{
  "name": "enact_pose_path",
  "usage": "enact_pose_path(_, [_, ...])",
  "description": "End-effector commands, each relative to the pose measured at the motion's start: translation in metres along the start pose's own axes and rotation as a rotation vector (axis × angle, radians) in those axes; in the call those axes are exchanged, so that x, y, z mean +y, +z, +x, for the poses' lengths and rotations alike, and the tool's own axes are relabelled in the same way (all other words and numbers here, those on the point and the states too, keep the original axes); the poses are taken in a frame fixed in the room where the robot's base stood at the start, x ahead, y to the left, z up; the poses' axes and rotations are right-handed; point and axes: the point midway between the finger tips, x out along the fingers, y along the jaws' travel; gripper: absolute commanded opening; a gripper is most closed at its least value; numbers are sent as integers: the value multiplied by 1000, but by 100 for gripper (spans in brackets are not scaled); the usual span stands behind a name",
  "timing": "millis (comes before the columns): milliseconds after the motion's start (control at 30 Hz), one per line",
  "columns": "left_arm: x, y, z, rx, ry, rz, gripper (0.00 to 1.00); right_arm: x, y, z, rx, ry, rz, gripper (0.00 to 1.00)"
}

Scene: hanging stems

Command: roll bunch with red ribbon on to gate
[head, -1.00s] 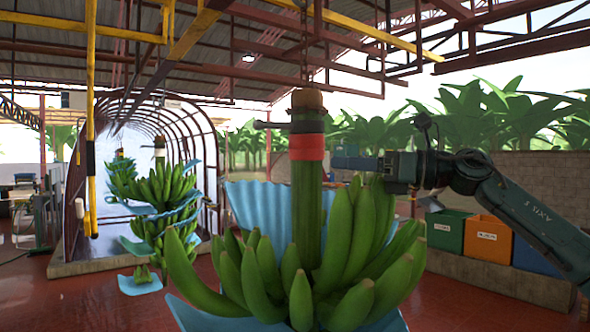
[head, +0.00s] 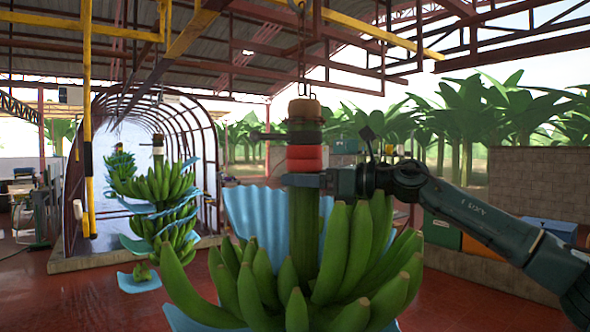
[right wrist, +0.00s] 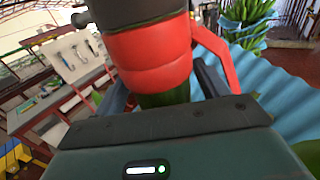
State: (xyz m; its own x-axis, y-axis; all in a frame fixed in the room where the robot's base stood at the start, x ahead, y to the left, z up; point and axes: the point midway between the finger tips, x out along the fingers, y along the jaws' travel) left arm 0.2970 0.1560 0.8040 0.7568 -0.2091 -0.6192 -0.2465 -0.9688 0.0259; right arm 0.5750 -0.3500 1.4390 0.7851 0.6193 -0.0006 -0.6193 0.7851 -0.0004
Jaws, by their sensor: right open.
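The near banana bunch (head: 345,265) hangs upright from a hook, with a thick green stem (head: 304,225). A red ribbon (head: 304,158) with a black band above it wraps the upper stem. In the right wrist view the red ribbon (right wrist: 150,55) fills the space ahead of the palm. My right gripper (head: 300,180) is open at the stem just below the ribbon, one finger crossing in front of the stem. The wrist view shows a finger on each side of the stem; contact cannot be told. My left gripper is not in view.
An arched tunnel frame (head: 212,150) stands at the left, with another bunch (head: 160,185) in front of it. A yellow post (head: 88,130) hangs at the left. Blue sheeting (head: 250,210) is behind the near bunch. Coloured bins (head: 442,230) stand at the right.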

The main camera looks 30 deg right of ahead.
Motion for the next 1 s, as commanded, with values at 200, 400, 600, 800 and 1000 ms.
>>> enact_pose_path(200, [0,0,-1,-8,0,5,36,0,0,19,0,-1,0,73])
enact_pose_path(400, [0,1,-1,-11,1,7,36,0,0,21,-1,-1,0,73])
enact_pose_path(600, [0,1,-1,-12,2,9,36,0,0,21,-1,-1,0,66])
enact_pose_path(800, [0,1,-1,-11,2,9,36,0,0,21,-1,-1,0,50])
enact_pose_path(1000, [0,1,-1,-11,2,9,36,0,0,21,0,0,1,33])
